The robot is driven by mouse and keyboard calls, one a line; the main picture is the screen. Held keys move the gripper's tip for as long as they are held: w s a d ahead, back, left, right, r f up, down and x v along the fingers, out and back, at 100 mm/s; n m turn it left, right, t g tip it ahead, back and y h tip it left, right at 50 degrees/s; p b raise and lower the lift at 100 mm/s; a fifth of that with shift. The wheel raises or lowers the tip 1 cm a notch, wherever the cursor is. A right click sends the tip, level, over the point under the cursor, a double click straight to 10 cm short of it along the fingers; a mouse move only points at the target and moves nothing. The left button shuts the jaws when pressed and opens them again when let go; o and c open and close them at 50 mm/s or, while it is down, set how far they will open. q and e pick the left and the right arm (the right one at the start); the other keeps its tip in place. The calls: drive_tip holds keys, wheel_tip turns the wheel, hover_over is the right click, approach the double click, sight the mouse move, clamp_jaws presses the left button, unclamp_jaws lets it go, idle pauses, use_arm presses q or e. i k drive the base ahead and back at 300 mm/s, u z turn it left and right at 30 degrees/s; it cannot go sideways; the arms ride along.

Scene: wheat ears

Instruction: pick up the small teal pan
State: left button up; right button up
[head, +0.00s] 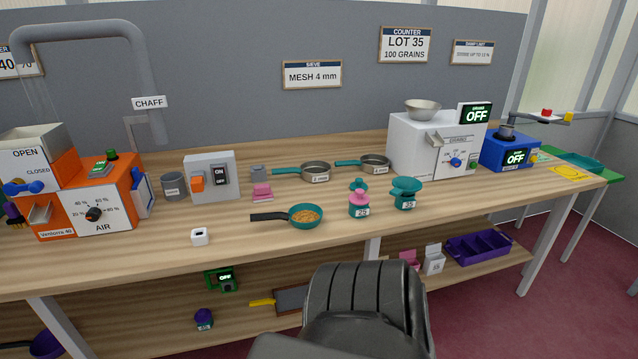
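A small teal pan (306,215) with a black handle pointing left sits on the wooden bench, near the middle of the front half. Orange-brown grain lies in it. Nothing touches the pan, and it is fully visible. Neither of my grippers is in view.
Two grey sieves with teal handles, one left (316,171) and one right (375,163), stand behind the pan. Bench in front is clear.

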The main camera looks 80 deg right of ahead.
sight(306, 217)
drive_tip(key=z, duration=0.65)
drive_tip(key=i, duration=0.55)
drive_tip(key=z, duration=0.7)
